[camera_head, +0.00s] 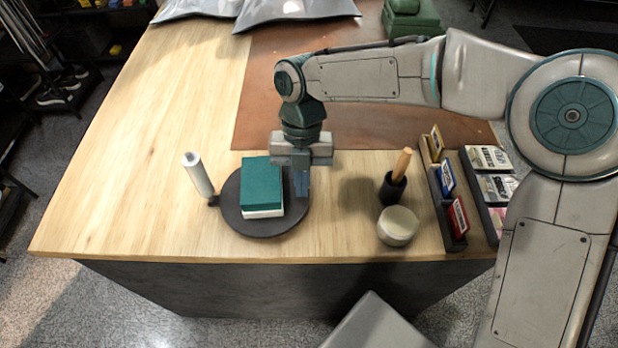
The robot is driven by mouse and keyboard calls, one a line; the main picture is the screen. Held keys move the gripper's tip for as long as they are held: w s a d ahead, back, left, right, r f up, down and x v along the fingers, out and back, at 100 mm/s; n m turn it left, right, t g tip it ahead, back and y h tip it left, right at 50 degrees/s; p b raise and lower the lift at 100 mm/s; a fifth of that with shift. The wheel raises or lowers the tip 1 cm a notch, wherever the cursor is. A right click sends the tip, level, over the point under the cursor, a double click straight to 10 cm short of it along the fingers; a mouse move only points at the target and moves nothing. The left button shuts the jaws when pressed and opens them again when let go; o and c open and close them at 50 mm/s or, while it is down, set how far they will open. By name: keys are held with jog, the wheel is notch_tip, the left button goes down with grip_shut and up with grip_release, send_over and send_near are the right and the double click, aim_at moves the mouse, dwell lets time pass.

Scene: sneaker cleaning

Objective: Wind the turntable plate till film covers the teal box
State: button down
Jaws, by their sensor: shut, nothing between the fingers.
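A teal box (262,182) with a white lower part sits on the dark round turntable plate (262,230) near the table's front edge. No film shows clearly on the box from this view. A pale film roll (198,175) stands tilted on a dark holder at the plate's left edge. My gripper (301,192) points down at the plate's right side, just right of the box. It is shut and empty. Its fingertips are at or just above the plate's rim; I cannot tell whether they touch it.
Right of the plate stand a round tin (398,226), a wooden-handled brush in a dark cup (395,188), and racks with small packs (447,185). A brown leather mat (270,80) covers the back. The wood left of the roll is clear.

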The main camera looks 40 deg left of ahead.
aim_at(283, 174)
jog(key=shift+w+a+n+p, duration=0.15)
jog(key=shift+a+n+p, duration=0.15)
jog(key=shift+w+a+p, duration=0.7)
jog(key=shift+a, duration=0.05)
jog(key=shift+w+a+p, duration=0.3)
jog(key=shift+a+p, duration=0.15)
jog(key=shift+a, duration=0.25)
jog(key=shift+w+a+p, duration=0.25)
jog(key=shift+a+p, duration=0.15)
jog(key=shift+a, duration=0.3)
jog(key=shift+a+n+t+p, duration=0.3)
jog(key=shift+a+n+p, duration=0.45)
jog(key=shift+a, duration=0.25)
jog(key=shift+s+a, duration=0.15)
jog(key=shift+a, duration=0.85)
jog(key=shift+s+a+p, duration=0.25)
jog(key=shift+a+p, duration=0.1)
jog(key=shift+a, duration=0.2)
jog(key=shift+s+a, duration=0.15)
jog(key=shift+a, duration=0.1)
